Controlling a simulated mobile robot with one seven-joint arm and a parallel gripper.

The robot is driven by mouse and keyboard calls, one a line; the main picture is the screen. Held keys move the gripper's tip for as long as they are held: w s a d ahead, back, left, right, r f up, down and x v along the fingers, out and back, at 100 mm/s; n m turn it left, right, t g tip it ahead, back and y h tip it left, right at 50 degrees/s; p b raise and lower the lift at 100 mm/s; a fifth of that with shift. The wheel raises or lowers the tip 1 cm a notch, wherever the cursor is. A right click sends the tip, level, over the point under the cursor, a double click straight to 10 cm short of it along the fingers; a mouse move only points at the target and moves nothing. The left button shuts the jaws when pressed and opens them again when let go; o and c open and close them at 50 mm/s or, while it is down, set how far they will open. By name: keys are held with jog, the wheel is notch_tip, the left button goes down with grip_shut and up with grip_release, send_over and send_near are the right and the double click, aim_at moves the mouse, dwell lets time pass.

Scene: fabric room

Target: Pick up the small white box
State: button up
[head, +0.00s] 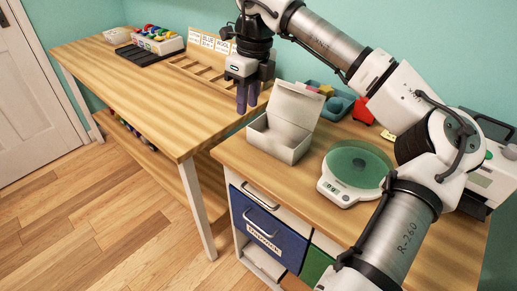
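A small white box (280,138) stands on the near desk with its lid (293,103) raised at the back. It is upright, and its floor is mostly hidden from this angle. My gripper (247,108) hangs pointing down, just left of the box and above the gap between the two tables. Its two dark purple fingers appear side by side with nothing visible between them. Their exact spacing is hard to judge from this side. The gripper looks apart from the box. Another small whitish container (117,36) sits at the far left end of the long table.
A kitchen scale (356,165) with a green round plate stands right of the box. Behind are a blue tray (336,104) and a red object (363,111). The long wooden table (135,95) holds a rack of coloured items (157,39) and a wooden slotted tray (205,75).

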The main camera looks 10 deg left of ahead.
jog(key=m+h, duration=0.1)
send_over(269, 138)
notch_tip(269, 138, down, 7)
jog(key=shift+a+f, duration=0.1)
jog(key=shift+f, duration=0.05)
jog(key=shift+w+f+p, duration=0.1)
jog(key=shift+f+p, duration=0.25)
jog(key=shift+f, duration=2.75)
grip_shut()
